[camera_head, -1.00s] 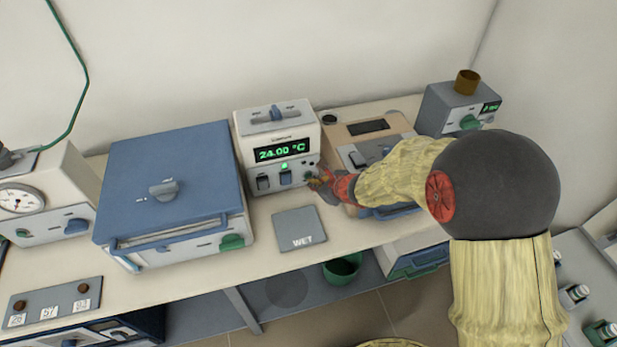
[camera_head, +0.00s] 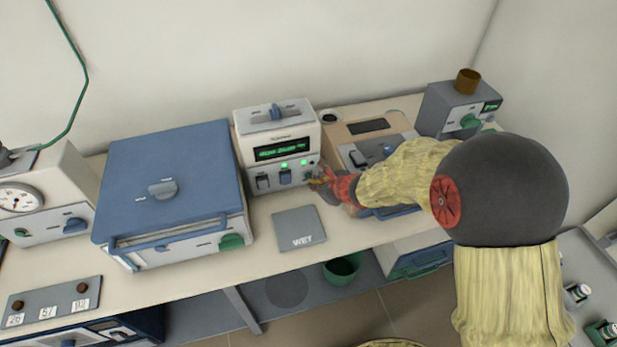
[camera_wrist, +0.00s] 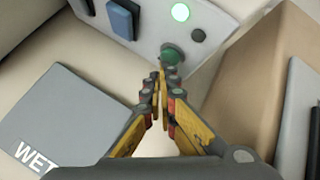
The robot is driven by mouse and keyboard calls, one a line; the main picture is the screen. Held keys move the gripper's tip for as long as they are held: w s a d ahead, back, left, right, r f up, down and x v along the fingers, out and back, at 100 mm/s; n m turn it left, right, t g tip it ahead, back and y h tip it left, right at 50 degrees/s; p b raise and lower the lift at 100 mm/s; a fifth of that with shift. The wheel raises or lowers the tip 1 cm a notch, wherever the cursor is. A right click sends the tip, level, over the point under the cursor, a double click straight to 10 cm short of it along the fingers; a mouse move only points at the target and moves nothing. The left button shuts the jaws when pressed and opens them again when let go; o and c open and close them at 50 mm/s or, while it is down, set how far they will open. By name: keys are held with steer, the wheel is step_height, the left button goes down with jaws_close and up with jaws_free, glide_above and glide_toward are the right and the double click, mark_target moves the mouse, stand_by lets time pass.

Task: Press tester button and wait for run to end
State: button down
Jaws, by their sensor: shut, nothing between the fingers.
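The tester (camera_head: 278,150) is a white and grey box with a green-text display (camera_head: 281,150), too blurred to read. Two green lights glow below the display, and two dark switches sit on its lower panel. In the wrist view a round green button (camera_wrist: 172,54) is on the tester's front panel, below a lit green lamp (camera_wrist: 181,12). My gripper (camera_head: 318,181) is shut and empty at the panel's lower right. In the wrist view its fingertips (camera_wrist: 160,74) are at the button's lower edge; I cannot tell whether they touch it.
A grey WET pad (camera_head: 299,228) lies in front of the tester. A large blue-lidded furnace (camera_head: 165,190) stands to the left. A tan-topped device (camera_head: 368,126) is close on the right, partly behind my arm. A grey box with a brown cup (camera_head: 467,82) stands farther right.

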steer(key=shift+s+d, duration=0.1)
steer(key=shift+s, duration=0.35)
steer(key=shift+s+d+b, duration=0.25)
steer(key=shift+s+b, duration=0.05)
steer(key=shift+s, duration=0.5)
steer(key=shift+s+d+b, duration=0.2)
steer(key=shift+s+b, duration=0.1)
steer(key=shift+s, duration=0.5)
steer(key=shift+s+d+b, duration=0.25)
steer(key=shift+s+b, duration=0.05)
steer(key=shift+s, duration=0.5)
